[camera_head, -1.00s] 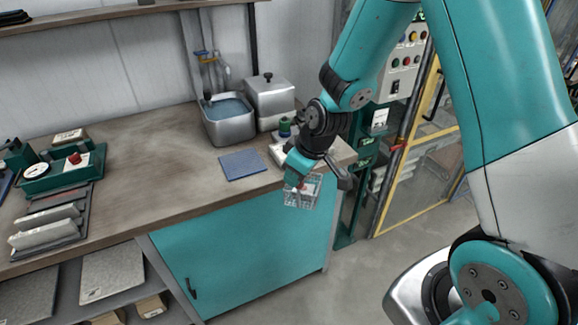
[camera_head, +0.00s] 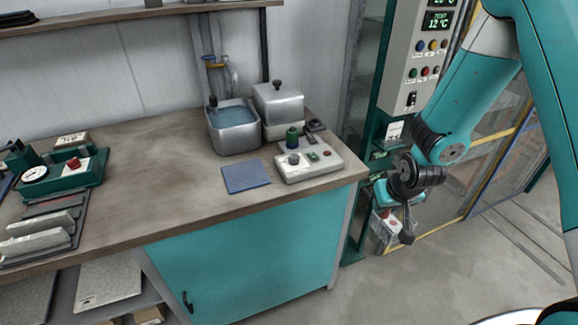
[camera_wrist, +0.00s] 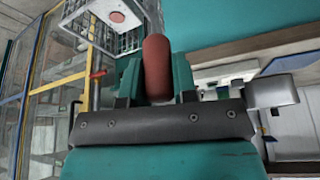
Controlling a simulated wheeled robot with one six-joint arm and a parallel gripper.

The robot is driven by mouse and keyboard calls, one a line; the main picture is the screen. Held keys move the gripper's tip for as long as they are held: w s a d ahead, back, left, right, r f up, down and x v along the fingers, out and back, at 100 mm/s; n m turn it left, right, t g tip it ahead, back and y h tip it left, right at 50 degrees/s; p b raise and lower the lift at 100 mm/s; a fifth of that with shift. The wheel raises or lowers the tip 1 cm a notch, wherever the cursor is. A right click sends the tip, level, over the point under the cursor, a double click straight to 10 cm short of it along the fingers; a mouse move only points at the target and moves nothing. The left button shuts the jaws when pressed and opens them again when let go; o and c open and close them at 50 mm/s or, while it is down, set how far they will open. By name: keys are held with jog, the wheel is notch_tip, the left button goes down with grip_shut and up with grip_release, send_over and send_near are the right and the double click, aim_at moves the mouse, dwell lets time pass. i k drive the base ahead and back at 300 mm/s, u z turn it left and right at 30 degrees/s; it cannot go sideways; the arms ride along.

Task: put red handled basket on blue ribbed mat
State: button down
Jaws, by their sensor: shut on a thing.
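The blue ribbed mat (camera_head: 246,176) lies flat and bare near the front edge of the bench. The red handled basket (camera_head: 383,226) is a small wire basket hanging in the air right of the bench, over the floor. My gripper (camera_head: 387,199) is above it, its fingers partly hidden by the wrist. In the wrist view my gripper (camera_wrist: 157,82) is shut on the red handle, and the wire basket (camera_wrist: 112,28) shows beyond it at the top, with a pale item and a reddish round spot in it.
A control box (camera_head: 308,162) with knobs sits right of the mat. Behind are a water basin (camera_head: 234,138) and a lidded metal box (camera_head: 278,103). A green gauge device (camera_head: 64,172) stands at the left. The bench (camera_head: 165,180) is clear left of the mat. A yellow-framed partition (camera_head: 482,180) is behind my arm.

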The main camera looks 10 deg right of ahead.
aim_at(244, 175)
jog(key=z, duration=2.45)
jog(key=k, duration=1.45)
jog(key=u, duration=1.8)
jog(key=i, duration=1)
